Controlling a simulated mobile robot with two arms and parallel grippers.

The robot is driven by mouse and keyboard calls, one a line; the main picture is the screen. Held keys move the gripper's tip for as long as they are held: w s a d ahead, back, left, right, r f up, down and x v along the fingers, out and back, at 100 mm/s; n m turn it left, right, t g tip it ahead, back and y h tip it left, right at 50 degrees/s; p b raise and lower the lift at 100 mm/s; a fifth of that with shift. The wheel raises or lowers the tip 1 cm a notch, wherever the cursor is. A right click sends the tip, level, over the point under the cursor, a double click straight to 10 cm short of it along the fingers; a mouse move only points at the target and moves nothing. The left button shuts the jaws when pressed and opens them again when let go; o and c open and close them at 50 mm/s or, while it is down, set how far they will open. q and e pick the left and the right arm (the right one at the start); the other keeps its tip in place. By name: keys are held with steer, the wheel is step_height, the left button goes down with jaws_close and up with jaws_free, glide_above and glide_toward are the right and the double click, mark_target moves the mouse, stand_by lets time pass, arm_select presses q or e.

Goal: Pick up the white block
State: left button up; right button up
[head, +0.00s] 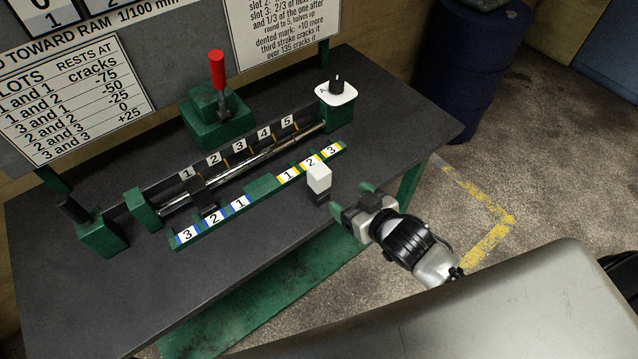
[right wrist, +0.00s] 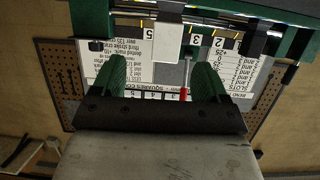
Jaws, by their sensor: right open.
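The white block (head: 318,177) stands upright on a small dark base (head: 321,197) near the front edge of the dark table, in front of the yellow-marked slots. In the right wrist view the white block (right wrist: 168,48) shows ahead, between the lines of the two fingers. My right gripper (head: 351,199) has green fingertips; it is open and empty, just right of the block and apart from it. It also shows in the right wrist view (right wrist: 161,64). My left gripper is in neither view.
A green slot strip (head: 262,190) with numbered labels lies behind and left of the block. Behind it are a metal bar (head: 262,158), a red-handled lever (head: 217,70) and a white dial (head: 337,92). The table (head: 400,125) is bare to the right.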

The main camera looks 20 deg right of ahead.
mark_target(322, 172)
steer(key=shift+t+y, duration=0.3)
steer(key=shift+y, duration=0.1)
steer(key=w+a, duration=0.1)
steer(key=w+r, duration=0.1)
steer(key=w, duration=0.1)
steer(key=w+a+r, duration=0.1)
steer(key=shift+w+a+p, duration=0.2)
steer(key=shift+a+p, duration=0.15)
steer(key=shift+p, duration=0.05)
steer(key=shift+p+x, duration=0.7)
steer(key=shift+x, duration=2.2)
steer(key=shift+d+f, duration=0.1)
steer(key=shift+d, duration=0.05)
steer(key=shift+s, duration=0.1)
steer(key=shift+c, duration=0.4)
jaws_close()
